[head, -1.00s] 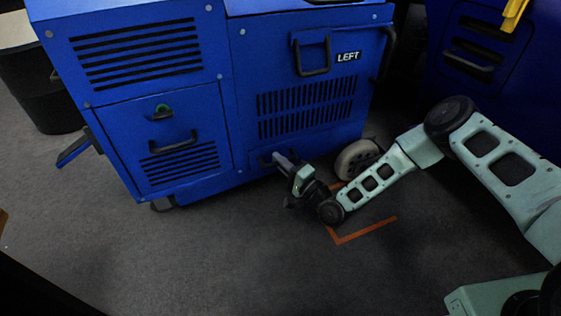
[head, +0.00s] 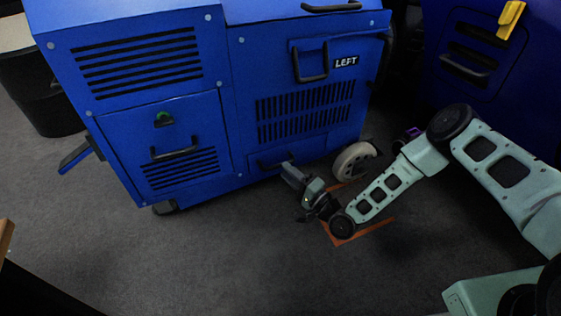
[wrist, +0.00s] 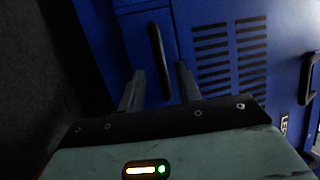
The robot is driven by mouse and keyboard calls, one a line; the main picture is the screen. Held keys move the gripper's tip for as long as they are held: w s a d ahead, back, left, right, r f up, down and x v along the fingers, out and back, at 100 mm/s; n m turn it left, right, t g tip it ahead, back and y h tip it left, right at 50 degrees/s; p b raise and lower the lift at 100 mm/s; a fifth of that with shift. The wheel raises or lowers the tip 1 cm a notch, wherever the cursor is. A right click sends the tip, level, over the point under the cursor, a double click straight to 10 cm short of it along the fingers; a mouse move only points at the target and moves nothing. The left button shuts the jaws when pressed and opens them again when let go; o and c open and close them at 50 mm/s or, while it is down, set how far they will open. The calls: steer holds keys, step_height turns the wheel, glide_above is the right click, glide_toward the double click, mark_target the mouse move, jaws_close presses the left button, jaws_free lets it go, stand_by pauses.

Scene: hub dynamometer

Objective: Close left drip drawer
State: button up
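The left drip drawer (head: 254,168) is a small blue front low on the blue cabinet marked LEFT (head: 230,95). Its dark bar handle also shows in the wrist view (wrist: 157,50). The drawer front looks about level with the cabinet face, but my gripper partly covers it and I cannot tell if a gap is left. My gripper (head: 286,167) is low in front of the drawer. In the wrist view its two fingers (wrist: 160,84) are apart, with the handle seen between and beyond them. I cannot tell whether they touch it.
A caster wheel (head: 355,160) stands just right of the drawer. An orange floor marking (head: 362,229) lies under my arm. Another blue cabinet (head: 440,85) with a yellow handle (head: 510,18) stands at the right. Grey floor (head: 220,245) is clear in front.

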steer(key=p+v, duration=0.4)
steer(key=v, duration=0.9)
steer(key=shift+p, duration=0.3)
